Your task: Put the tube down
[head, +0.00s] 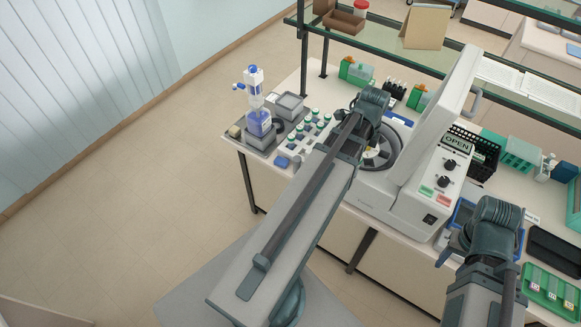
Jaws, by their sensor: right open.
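The tube cannot be picked out with certainty. Several small containers with green-and-white caps (309,127) stand in rows on the bench left of the centrifuge. The centrifuge (397,203) has its lid (440,110) raised, and part of its dark rotor (383,152) shows. My left arm reaches across to the centrifuge's left side; its fingers are hidden behind the wrist. My right gripper (482,238) is at the lower right, in front of the centrifuge's right side. It is open, and I see no tube between its fingers.
A blue-and-white dispenser bottle (257,108) stands on a grey tray at the bench's left end. A black crate (470,150), a green rack (521,154) and a green tray (551,290) lie to the right. A glass shelf (400,54) runs above the bench's back.

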